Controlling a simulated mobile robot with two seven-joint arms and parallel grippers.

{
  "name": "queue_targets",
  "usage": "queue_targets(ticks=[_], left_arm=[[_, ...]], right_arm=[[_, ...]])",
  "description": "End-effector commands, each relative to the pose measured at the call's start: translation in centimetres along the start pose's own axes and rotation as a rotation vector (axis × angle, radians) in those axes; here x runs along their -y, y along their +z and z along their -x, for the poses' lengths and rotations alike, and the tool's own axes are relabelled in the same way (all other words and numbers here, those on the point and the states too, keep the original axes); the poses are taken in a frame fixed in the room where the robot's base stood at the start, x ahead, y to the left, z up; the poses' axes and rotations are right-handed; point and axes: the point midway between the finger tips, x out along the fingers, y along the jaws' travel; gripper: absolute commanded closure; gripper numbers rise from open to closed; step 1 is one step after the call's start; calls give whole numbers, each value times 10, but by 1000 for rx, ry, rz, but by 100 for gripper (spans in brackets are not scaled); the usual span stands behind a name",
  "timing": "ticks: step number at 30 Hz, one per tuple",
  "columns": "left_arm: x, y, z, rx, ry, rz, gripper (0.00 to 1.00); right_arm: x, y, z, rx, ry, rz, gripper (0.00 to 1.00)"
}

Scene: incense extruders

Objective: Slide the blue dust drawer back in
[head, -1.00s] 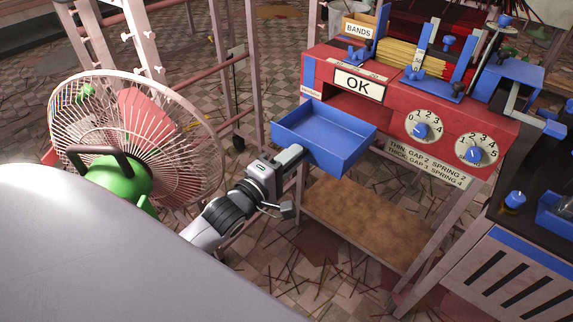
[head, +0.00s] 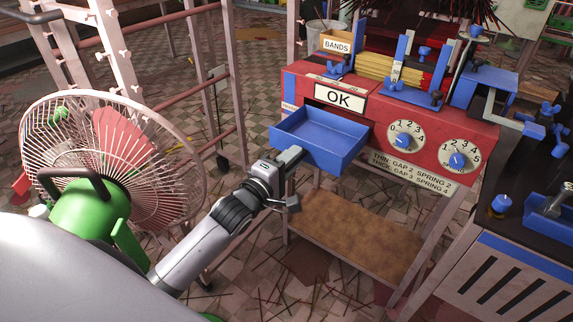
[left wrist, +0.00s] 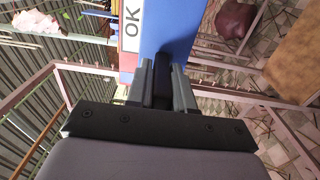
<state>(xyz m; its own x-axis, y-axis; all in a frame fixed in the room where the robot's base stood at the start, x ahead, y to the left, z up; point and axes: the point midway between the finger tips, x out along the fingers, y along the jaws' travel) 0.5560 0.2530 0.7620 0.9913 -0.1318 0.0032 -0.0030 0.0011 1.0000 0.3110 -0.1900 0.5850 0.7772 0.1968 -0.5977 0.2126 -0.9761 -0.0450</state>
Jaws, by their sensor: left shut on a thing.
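The blue dust drawer (head: 318,140) sticks out of the front of the red machine (head: 440,140), below the OK sign, with its open top up. Its rear end is inside the slot. My left gripper (head: 290,158) is at the drawer's front face, shut on a dark part there that looks like its handle. In the left wrist view the gripper (left wrist: 162,85) closes on this dark piece, with the blue drawer front (left wrist: 172,30) right behind it. The drawer's inside looks empty. My right gripper is not in view.
A green fan with a wire guard (head: 110,150) stands at the left beside my arm. A stand with a brown shelf (head: 355,230) is under the machine. A dark-topped bench (head: 530,230) is at the right. Two dials (head: 405,140) are right of the drawer.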

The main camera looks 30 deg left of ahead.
Motion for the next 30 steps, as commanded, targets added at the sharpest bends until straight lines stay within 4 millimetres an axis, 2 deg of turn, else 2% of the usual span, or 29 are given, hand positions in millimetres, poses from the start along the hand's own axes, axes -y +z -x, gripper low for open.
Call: queue_targets(ticks=[30], left_arm=[[-1, 0, -62, 0, 5, 0, 100]], right_arm=[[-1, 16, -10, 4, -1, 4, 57]])
